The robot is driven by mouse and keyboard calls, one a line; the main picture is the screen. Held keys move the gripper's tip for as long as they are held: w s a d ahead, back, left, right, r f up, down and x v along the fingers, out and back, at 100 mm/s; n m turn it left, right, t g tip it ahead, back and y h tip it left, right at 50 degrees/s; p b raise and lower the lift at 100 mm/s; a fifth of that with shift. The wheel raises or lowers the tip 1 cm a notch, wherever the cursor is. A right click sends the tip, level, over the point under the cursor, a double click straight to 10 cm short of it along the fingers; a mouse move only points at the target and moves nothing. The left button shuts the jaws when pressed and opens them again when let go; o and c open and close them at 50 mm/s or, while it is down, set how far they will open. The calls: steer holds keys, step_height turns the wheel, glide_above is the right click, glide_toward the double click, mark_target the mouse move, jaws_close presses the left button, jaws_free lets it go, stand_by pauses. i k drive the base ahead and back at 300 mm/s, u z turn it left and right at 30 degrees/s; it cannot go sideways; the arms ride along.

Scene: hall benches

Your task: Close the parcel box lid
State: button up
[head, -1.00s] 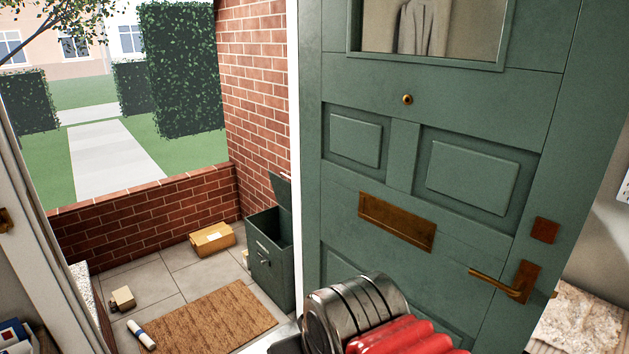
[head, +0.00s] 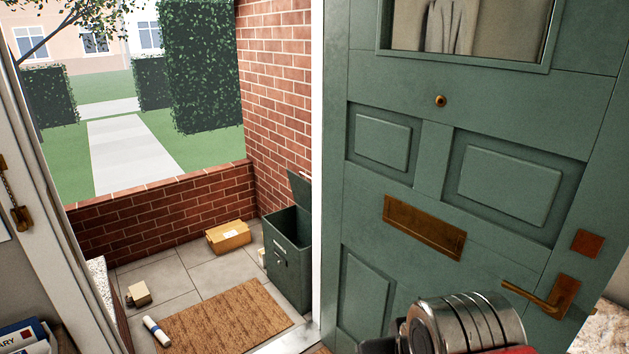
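The parcel box (head: 287,265) is a dark green box standing on the porch floor against the brick wall, just beyond the white door frame. Its lid (head: 300,186) stands raised, tilted up at the back, and the dark inside shows. The door frame hides part of the lid's right side. Part of my arm, grey metal with red, is at the bottom right in front of the green door. My gripper's fingers are not in view.
The green door (head: 430,170) stands open at the right, with a brass handle (head: 545,300). A doormat (head: 225,318), a rolled paper (head: 156,331), a small carton (head: 138,294) and a larger carton (head: 229,237) lie on the porch. Bare paving shows between them.

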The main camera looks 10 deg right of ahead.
mark_target(301, 187)
steer(key=u, duration=0.1)
steer(key=i, duration=1.4)
steer(key=u, duration=0.75)
steer(key=i, duration=0.65)
steer(key=u, duration=0.45)
steer(key=i, duration=1.4)
steer(key=z, duration=0.7)
steer(key=i, duration=0.6)
steer(key=z, duration=0.35)
